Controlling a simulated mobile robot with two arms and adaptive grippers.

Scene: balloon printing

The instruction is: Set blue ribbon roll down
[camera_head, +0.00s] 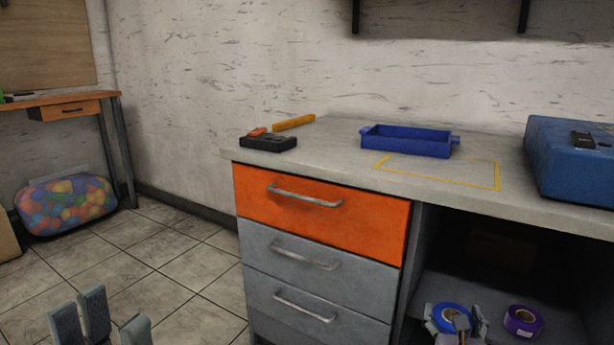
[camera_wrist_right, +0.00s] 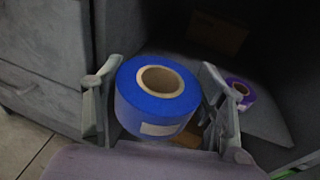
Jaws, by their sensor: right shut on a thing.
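The blue ribbon roll (camera_head: 447,310) is in the open compartment under the worktop, at the lower right of the head view. In the right wrist view the blue roll (camera_wrist_right: 150,108) is upright, its brown core facing up, between the two fingers. My right gripper (camera_wrist_right: 160,95) is shut on it; the same gripper (camera_head: 457,320) shows partly at the bottom of the head view. I cannot tell whether the roll touches the shelf (camera_head: 560,305). My left gripper (camera_head: 100,322) is open and empty over the floor at the lower left.
A purple ribbon roll (camera_head: 523,321) stands on the shelf right of the blue one. Grey drawers (camera_head: 320,290) border the compartment on the left. A blue tray (camera_head: 408,141), a dark box (camera_head: 268,143) and a large blue case (camera_head: 570,165) are on the worktop above.

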